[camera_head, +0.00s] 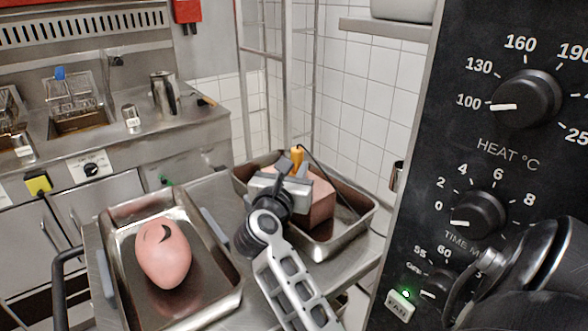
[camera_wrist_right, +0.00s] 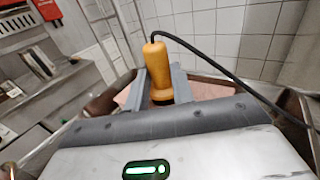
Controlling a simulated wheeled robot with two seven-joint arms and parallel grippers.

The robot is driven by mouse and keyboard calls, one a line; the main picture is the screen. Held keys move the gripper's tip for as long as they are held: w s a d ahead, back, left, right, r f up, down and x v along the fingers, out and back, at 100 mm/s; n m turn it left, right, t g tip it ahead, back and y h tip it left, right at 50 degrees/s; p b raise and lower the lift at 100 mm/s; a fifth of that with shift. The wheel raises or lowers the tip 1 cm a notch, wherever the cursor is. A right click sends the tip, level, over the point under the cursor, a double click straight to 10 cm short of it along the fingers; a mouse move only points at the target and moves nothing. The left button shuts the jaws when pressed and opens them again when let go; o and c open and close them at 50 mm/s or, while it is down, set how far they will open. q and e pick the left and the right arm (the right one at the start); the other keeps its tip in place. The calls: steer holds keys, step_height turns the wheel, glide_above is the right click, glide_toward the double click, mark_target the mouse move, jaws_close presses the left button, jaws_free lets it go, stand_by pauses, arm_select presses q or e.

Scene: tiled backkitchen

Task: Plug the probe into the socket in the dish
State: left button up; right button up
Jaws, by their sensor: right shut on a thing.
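The probe (camera_head: 297,154) has an orange handle and a black cable. My right gripper (camera_head: 291,166) is shut on it above the right-hand dish (camera_head: 338,244), a deep metal tray holding a pink block (camera_head: 321,203). In the right wrist view the probe (camera_wrist_right: 155,56) stands slightly tilted between the two grey fingers (camera_wrist_right: 160,82), its dark lower part in front of the pink block (camera_wrist_right: 215,91). The probe's tip and any socket are hidden, so I cannot tell whether they touch. My left gripper is not in view.
A shallow metal tray (camera_head: 220,303) with a pink rounded piece (camera_head: 163,253) lies on the left of the steel table. A black control panel (camera_head: 478,150) with dials stands close on the right. The cable (camera_wrist_right: 222,72) runs off to the right. Fryer counters stand behind.

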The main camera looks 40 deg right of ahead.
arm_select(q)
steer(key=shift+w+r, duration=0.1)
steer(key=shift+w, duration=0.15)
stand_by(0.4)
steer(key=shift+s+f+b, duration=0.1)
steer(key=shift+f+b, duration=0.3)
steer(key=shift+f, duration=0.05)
arm_select(e)
steer(key=shift+f, duration=0.45)
steer(key=shift+f, duration=0.15)
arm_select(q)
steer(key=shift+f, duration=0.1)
arm_select(e)
steer(key=o, duration=0.7)
